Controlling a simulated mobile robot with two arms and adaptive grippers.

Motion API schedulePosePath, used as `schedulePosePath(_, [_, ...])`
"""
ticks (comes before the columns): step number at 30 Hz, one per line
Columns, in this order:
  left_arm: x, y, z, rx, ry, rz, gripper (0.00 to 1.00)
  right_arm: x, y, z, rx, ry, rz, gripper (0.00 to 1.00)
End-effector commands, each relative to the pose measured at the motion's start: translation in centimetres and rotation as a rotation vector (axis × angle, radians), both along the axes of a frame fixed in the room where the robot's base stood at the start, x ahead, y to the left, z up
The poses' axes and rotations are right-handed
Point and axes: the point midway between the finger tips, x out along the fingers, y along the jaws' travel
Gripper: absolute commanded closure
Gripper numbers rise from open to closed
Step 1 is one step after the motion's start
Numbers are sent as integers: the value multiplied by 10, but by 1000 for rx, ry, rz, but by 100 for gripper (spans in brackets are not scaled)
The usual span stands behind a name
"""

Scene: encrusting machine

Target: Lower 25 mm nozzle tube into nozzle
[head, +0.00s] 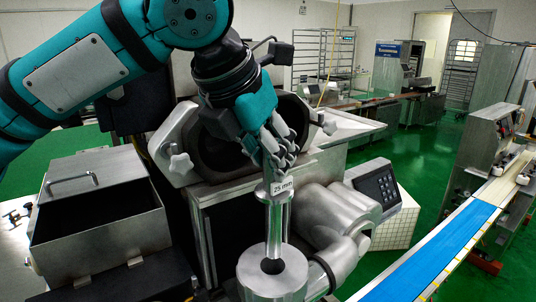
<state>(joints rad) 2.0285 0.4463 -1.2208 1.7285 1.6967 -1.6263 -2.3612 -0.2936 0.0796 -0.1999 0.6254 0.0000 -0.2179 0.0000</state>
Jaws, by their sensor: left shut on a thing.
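The 25 mm nozzle tube (276,220) is a metal tube with a white "25 mm" label near its top. It stands upright in the head view, below my left gripper (277,160), which is shut on its upper end. The nozzle (272,280) is a round metal cylinder with a dark hole in its top, at the bottom centre. The tube's lower end is at the far side of the hole in this view; I cannot tell if it is inside or just above it. My right gripper is not in view.
A curved metal housing (335,225) stands close right of the tube, with a keypad panel (378,188) beyond it. An open metal hopper (98,215) is at the left. A blue conveyor belt (440,250) runs along the right. Green floor lies between.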

Motion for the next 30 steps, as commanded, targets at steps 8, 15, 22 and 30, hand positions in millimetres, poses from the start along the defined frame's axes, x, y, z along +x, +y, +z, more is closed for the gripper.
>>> schedulePosePath(8, [-1, 1, 1, -2, 0, 0, 100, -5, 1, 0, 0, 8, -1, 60])
schedulePosePath(15, [-1, 1, -1, -2, 0, 0, 100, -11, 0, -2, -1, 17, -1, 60])
schedulePosePath(22, [-1, 1, -16, -1, -1, 0, 100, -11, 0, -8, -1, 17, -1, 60])
schedulePosePath(30, [-1, 1, -35, 0, -1, -1, 100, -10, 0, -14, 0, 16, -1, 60])
